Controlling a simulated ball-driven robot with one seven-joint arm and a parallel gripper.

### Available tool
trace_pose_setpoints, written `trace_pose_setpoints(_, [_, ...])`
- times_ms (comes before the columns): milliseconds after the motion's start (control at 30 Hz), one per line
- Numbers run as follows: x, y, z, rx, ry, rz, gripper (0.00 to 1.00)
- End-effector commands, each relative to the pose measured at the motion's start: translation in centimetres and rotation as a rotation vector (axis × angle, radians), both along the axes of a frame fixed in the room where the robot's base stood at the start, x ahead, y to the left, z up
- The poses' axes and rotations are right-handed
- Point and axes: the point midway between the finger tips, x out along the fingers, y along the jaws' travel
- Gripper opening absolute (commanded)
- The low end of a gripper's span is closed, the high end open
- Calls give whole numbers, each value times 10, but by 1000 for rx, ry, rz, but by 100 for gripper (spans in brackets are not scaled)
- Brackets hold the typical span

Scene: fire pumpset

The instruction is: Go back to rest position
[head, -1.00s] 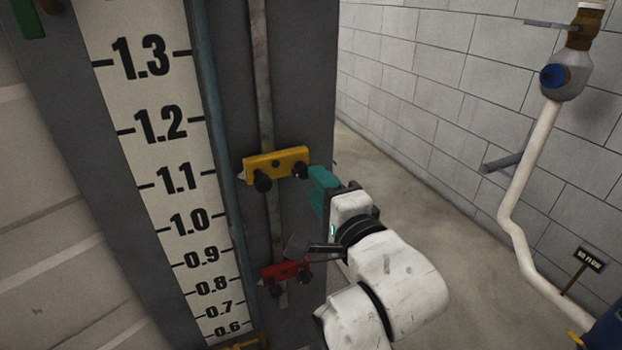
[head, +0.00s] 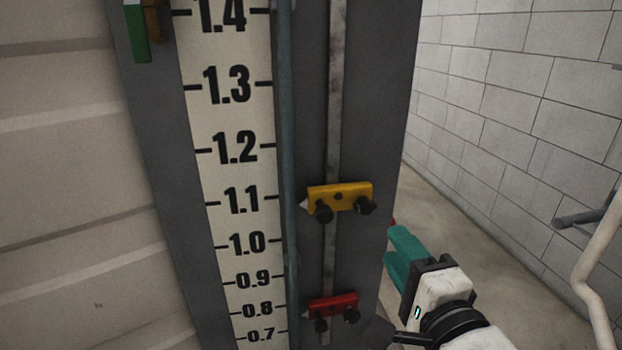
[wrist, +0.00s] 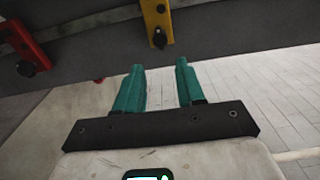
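My gripper (head: 398,252) has teal fingers and is to the right of the gauge panel, below and right of the yellow slider. In the wrist view my gripper (wrist: 160,72) is open, with a clear gap between its fingers and nothing in it. The yellow slider (head: 340,194) with black knobs sits on the vertical rail, its pointer near 1.1. It also shows at the top of the wrist view (wrist: 156,18). The red slider (head: 334,304) sits lower on the rail, near 0.8, and shows at the wrist view's left (wrist: 22,44). My gripper touches neither.
The grey panel (head: 385,80) carries a white scale (head: 232,120) with black numbers. A green piece (head: 136,32) is at its upper left. A block wall (head: 520,90) and a pale pipe (head: 592,270) stand at the right. Bare floor lies between panel and wall.

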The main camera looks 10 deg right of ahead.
Motion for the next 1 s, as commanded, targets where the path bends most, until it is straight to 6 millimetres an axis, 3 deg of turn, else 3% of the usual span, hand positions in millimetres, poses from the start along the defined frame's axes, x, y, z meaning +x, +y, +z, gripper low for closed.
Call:
trace_pose_setpoints(67, [0, -3, -9, -30, 29, -4, 38])
trace_pose_setpoints(167, [-3, -11, -39, -141, 128, -9, 38])
trace_pose_setpoints(367, [-36, -40, -146, -544, 503, 74, 38])
trace_pose_setpoints(500, [-83, -58, -220, -815, 769, 252, 38])
trace_pose_setpoints(700, [-173, -73, -302, -1101, 1054, 654, 38])
trace_pose_setpoints(900, [-242, -74, -339, -1219, 1157, 1010, 38])
trace_pose_setpoints(1000, [-258, -73, -346, -1240, 1164, 1099, 38])
